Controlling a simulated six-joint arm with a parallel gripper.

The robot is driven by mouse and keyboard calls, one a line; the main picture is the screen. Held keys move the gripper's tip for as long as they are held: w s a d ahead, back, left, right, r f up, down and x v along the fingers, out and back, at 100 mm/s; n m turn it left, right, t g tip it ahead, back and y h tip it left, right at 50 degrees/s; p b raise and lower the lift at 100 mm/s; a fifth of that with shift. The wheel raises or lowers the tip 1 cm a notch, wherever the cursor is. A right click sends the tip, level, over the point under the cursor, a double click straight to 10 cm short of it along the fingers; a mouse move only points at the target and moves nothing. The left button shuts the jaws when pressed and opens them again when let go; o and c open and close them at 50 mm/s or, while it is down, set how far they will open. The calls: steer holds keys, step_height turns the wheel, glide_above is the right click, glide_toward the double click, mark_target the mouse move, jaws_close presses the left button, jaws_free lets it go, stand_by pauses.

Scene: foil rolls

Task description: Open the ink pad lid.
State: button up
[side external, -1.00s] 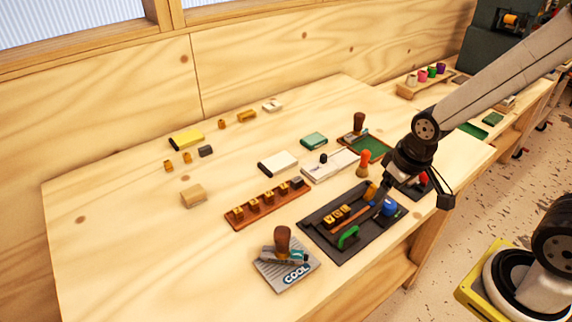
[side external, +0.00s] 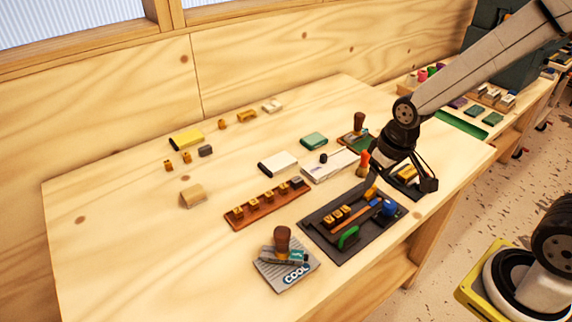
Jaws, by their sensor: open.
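I cannot tell for certain which item is the ink pad. Small flat boxes that could be it are a white one with a dark edge (side external: 278,162), a green one (side external: 313,141) and a yellow one with a dark end (side external: 187,138). A long white case with a black knob (side external: 330,166) lies beside the white box. No lid is clearly seen raised. My gripper (side external: 376,178) is open, above the right side of the table near the dark tool tray. It is apart from these boxes, and its fingertips are hard to make out.
The dark tray (side external: 335,250) holds a green-handled tool, a blue knob and small blocks. A wooden-handled stamp (side external: 283,240) stands on a grey COOL plate at the front. A brown rack of stamps (side external: 262,212), a tan block (side external: 193,196) and another handled stamp (side external: 359,122) stand nearby.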

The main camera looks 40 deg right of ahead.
steer(key=w+d+g, duration=0.1)
steer(key=w+d, duration=0.2)
steer(key=w, duration=0.9)
steer(key=g, duration=0.1)
glide_above(324, 155)
steer(key=shift+w+f, duration=0.1)
steer(key=shift+f, duration=1.55)
steer(key=shift+f, duration=0.15)
steer(key=shift+f, duration=3.75)
jaws_close()
